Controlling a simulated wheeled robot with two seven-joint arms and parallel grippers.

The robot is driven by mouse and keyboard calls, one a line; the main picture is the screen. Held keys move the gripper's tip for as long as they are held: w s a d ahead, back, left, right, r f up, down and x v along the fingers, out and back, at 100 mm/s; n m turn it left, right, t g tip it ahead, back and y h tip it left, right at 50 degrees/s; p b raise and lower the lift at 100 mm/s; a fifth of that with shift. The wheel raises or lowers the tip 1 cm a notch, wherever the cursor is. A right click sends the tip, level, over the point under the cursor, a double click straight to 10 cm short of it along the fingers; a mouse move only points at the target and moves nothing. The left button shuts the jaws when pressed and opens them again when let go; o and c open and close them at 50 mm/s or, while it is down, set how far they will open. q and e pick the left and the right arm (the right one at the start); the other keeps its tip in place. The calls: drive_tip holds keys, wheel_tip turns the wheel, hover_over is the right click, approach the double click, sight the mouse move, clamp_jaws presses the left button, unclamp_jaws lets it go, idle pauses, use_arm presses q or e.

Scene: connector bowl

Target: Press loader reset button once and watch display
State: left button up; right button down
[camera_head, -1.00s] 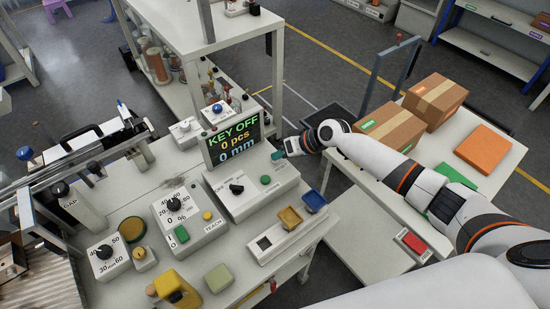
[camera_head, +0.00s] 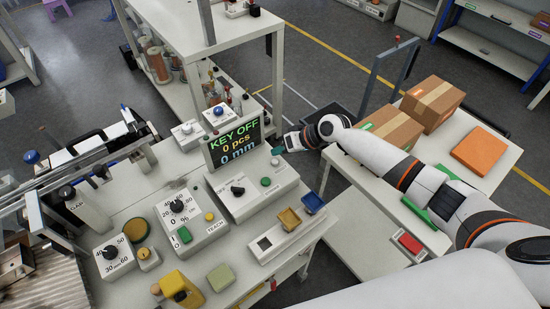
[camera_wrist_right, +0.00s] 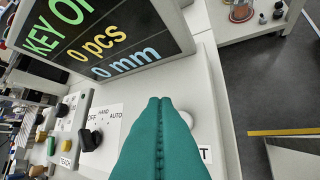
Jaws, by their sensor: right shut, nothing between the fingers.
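The display (camera_head: 235,143) reads "KEY OFF, 0 pcs, 0 mm"; it also shows, cut off, in the right wrist view (camera_wrist_right: 95,40). In front of it is a grey control box (camera_head: 243,204) with a black selector knob (camera_head: 237,190), a green button (camera_head: 266,181) and a pale round button (camera_head: 275,161). My right gripper (camera_head: 277,150) is just above the pale button in the head picture, its teal fingers shut and empty. In the right wrist view the fingers (camera_wrist_right: 160,105) partly cover the pale button (camera_wrist_right: 187,119) and its label, which ends in T. Contact cannot be told.
More control boxes, with a green switch (camera_head: 185,235) and a yellow button (camera_head: 210,216), stand left of this box. Cardboard boxes (camera_head: 391,129) stand on a side table under my right arm.

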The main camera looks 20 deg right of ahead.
sight(279, 164)
wheel_tip(279, 164, up, 4)
drive_tip(key=shift+f+p, duration=0.15)
drive_tip(key=shift+p, duration=1.05)
